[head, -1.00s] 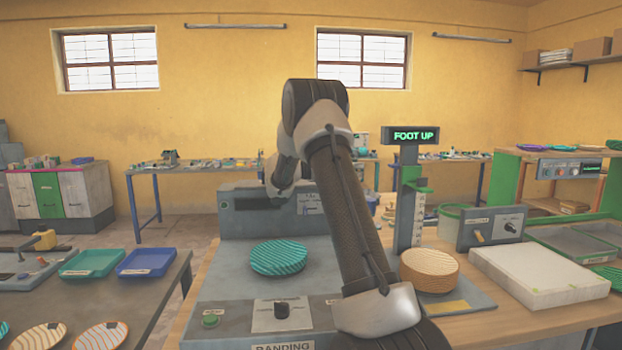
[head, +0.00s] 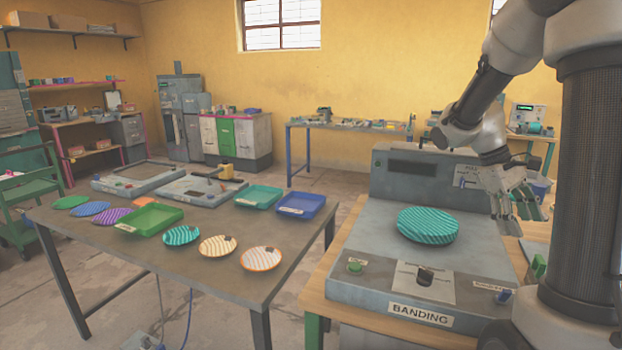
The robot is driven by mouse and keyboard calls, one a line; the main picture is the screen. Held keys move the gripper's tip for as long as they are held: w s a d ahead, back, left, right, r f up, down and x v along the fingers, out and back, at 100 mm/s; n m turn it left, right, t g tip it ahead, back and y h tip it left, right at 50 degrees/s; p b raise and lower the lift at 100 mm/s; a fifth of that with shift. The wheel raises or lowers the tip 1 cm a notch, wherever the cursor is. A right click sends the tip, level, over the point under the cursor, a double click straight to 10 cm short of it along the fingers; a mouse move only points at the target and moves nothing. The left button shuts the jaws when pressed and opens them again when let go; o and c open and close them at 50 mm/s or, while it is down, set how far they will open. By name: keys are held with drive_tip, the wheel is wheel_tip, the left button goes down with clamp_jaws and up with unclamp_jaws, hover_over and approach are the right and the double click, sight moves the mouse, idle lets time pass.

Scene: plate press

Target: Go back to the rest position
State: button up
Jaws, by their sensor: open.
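My gripper (head: 522,208) hangs open and empty at the right in the head view. Its fingers point down over the right side of the grey banding machine (head: 345,290). A teal plate with wavy stripes (head: 428,224) lies on top of the machine, left of my gripper and apart from it in the picture. Part of my arm fills the right edge and hides what stands behind it.
A dark table (head: 210,268) at the left holds a green tray (head: 150,218), a teal tray (head: 258,197), a blue tray (head: 302,206) and several striped plates. Floor shows between this table and the wooden bench (head: 315,300).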

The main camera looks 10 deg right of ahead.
drive_tip(key=s+a+r+m+t+y, duration=0.1)
drive_tip(key=s+a+r+t+y, duration=0.1)
drive_tip(key=s+a, duration=0.4)
drive_tip(key=s+a+r+m+t+y, duration=0.1)
drive_tip(key=s+a+r+t, duration=0.3)
drive_tip(key=a, duration=0.6)
drive_tip(key=shift+s+a+t+y, duration=0.35)
drive_tip(key=shift+s+t+y, duration=0.45)
drive_tip(key=shift+s+t, duration=0.4)
drive_tip(key=shift+w+r, duration=0.1)
drive_tip(key=shift+w, duration=0.05)
